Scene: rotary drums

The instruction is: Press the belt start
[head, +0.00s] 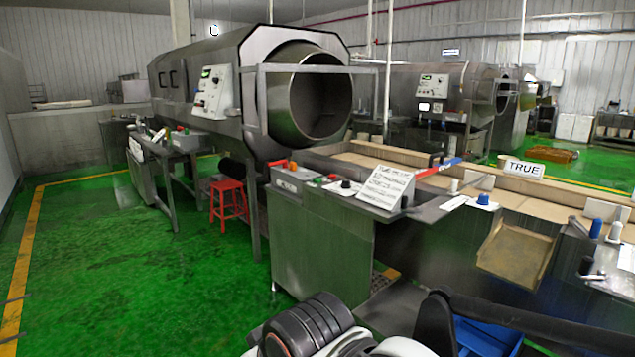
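A steel control cabinet (318,240) stands in the middle of the head view, beside the conveyor belt (385,160). The labels are too small to read, so I cannot tell which one is the belt start. Parts of my own arm show at the bottom edge, below and apart from the cabinet. My gripper's fingertips are not visible.
A white handwritten sign (386,187) leans on the cabinet's right side. A large rotary drum (308,95) stands behind it, with a red stool (228,200) to the left. A tan tray (517,250) and a blue bin (487,335) are at right. Green floor at left is clear.

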